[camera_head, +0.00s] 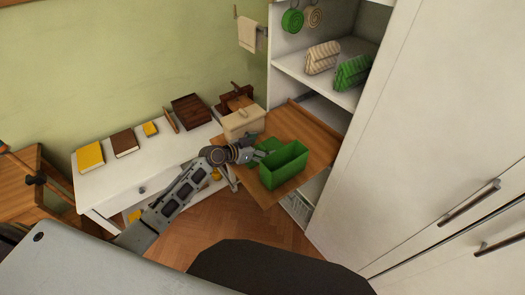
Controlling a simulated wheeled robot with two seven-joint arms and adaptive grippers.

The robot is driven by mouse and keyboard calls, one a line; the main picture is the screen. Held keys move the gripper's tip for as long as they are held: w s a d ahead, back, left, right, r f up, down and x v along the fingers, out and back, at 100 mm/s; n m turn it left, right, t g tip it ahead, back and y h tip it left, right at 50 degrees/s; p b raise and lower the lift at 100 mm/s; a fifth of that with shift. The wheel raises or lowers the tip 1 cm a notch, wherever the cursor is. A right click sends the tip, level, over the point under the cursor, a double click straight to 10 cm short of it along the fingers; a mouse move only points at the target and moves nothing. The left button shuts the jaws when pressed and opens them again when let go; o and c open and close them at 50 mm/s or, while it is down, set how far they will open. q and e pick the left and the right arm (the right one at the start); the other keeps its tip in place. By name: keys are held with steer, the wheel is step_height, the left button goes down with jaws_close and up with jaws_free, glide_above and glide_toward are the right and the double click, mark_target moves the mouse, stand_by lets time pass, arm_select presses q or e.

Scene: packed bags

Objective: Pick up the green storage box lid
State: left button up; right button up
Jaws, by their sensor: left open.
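The green storage box (284,167) stands open-topped on a brown wooden board. A flat green piece, which looks like its lid (270,144), lies on the board just behind the box. My left gripper (260,155) is over the board at the left of the box, close to the lid and partly covering it. It is open, and nothing shows between its fingers. Whether it touches the lid or the box, I cannot tell. My right gripper is out of view.
The white table (150,172) at left holds books and wooden boxes. A white cabinet (440,120) bounds the right, with green and striped bags on its shelf.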

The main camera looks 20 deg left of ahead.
mark_target(262, 146)
arm_select(q)
steer(key=c, duration=0.9)
steer(key=shift+c, duration=0.2)
steer(key=shift+r, duration=0.1)
steer(key=shift+r, duration=0.5)
step_height(262, 146, up, 8)
steer(key=shift+f, duration=0.15)
steer(key=shift+r, duration=0.6)
